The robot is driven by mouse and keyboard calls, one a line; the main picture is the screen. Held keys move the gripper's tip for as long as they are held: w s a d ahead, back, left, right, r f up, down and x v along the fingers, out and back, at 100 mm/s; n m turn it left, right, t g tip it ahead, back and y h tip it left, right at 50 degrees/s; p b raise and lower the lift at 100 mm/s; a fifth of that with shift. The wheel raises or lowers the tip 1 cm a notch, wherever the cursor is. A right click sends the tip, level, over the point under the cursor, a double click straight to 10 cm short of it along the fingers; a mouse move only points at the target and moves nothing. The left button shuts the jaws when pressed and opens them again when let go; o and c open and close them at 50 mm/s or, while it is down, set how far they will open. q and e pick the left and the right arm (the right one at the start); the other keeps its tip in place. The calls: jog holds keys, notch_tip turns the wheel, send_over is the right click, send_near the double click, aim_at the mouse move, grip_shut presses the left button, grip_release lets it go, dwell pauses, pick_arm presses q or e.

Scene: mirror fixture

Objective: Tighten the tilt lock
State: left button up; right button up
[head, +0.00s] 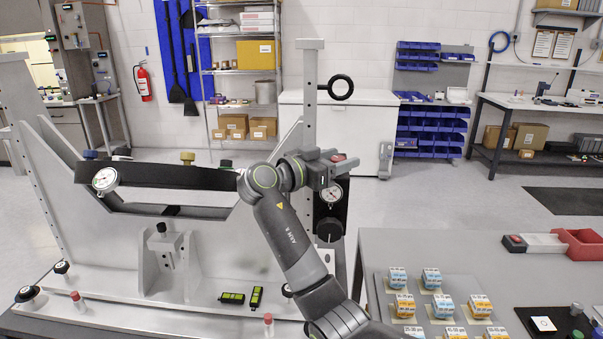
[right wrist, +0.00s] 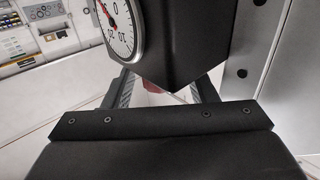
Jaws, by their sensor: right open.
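The mirror fixture is a grey frame (head: 90,240) with a long dark mirror bar (head: 170,177) across it. On its right side are a white dial gauge (head: 331,193), a round black knob (head: 329,231) below it and a black ring (head: 341,87) above. I cannot tell which part is the tilt lock. My right gripper (head: 328,164) is open at the right upright, just above the gauge. A small red part (head: 338,157) shows at its fingers. In the right wrist view, a dark block (right wrist: 185,40) with a dial hides part of the fingers. My left gripper is not in view.
Two green-black levels (head: 256,298) and small red-capped parts (head: 268,320) are on the fixture base. A blue-bin rack stands farther back.

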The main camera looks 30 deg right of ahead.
jog(key=s+a+b, duration=0.2)
jog(key=a+b, duration=0.3)
jog(key=a, duration=1)
jog(key=shift+s+a, duration=0.25)
jog(key=shift+s, duration=0.05)
